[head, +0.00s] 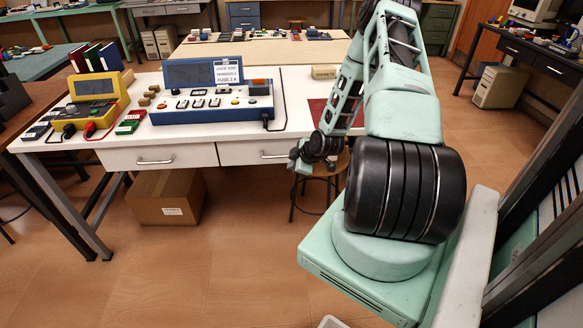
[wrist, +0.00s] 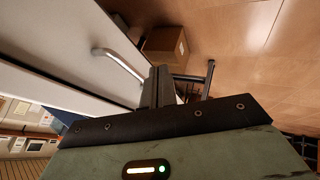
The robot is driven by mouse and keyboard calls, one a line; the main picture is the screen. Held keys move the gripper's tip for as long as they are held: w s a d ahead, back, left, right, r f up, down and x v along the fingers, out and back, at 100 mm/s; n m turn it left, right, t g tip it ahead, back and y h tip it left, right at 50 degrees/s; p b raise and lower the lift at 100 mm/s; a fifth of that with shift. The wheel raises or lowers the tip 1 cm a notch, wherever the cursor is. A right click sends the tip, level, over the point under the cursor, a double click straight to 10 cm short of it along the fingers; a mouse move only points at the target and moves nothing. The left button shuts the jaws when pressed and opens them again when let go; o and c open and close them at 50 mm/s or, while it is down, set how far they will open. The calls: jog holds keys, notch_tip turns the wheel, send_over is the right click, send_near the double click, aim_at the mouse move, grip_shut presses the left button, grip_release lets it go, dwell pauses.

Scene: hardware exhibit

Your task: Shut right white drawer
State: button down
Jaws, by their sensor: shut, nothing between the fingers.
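The right white drawer (head: 238,153) is in the front of the white desk, with its right part hidden behind my arm. Its metal handle (head: 275,155) shows just left of my gripper (head: 295,160). In the head view I see no clear gap at the drawer, and I cannot tell whether it stands slightly out. The left white drawer (head: 125,158) is beside it and looks flush. In the wrist view my gripper (wrist: 160,75) has its fingers together and empty, close to a white front with a metal handle (wrist: 120,62). I cannot tell whether they touch it.
The desk top (head: 180,135) carries a blue console (head: 215,112), a yellow instrument (head: 95,105) and small blocks. A cardboard box (head: 168,198) stands under the desk, and a stool (head: 320,170) is behind my arm.

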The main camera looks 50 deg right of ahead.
jog(key=v, duration=0.7)
jog(key=shift+s+r+b, duration=0.25)
jog(key=shift+r+b, duration=0.05)
jog(key=shift+a, duration=0.1)
jog(key=w+a+r+g+y, duration=0.15)
jog(key=a+r, duration=0.25)
jog(key=a, duration=0.5)
jog(key=w+a+r+n+g, duration=0.15)
jog(key=a+r, duration=0.35)
jog(key=a, duration=0.5)
jog(key=w+a+r+m+g+y, duration=0.15)
jog(key=a+r, duration=0.25)
jog(key=a, duration=0.5)
jog(key=s+a+r+g, duration=0.1)
jog(key=s+a+r, duration=0.2)
jog(key=s+a, duration=0.3)
jog(key=s+a+r+g, duration=0.1)
jog(key=s+a+r, duration=0.2)
jog(key=s+a, duration=0.4)
jog(key=s+a+r+g+h, duration=0.1)
jog(key=s+a+r, duration=0.3)
jog(key=s+a, duration=0.2)
jog(key=shift+s+a+n, duration=0.15)
jog(key=shift+s+n, duration=0.25)
jog(key=shift+g, duration=0.25)
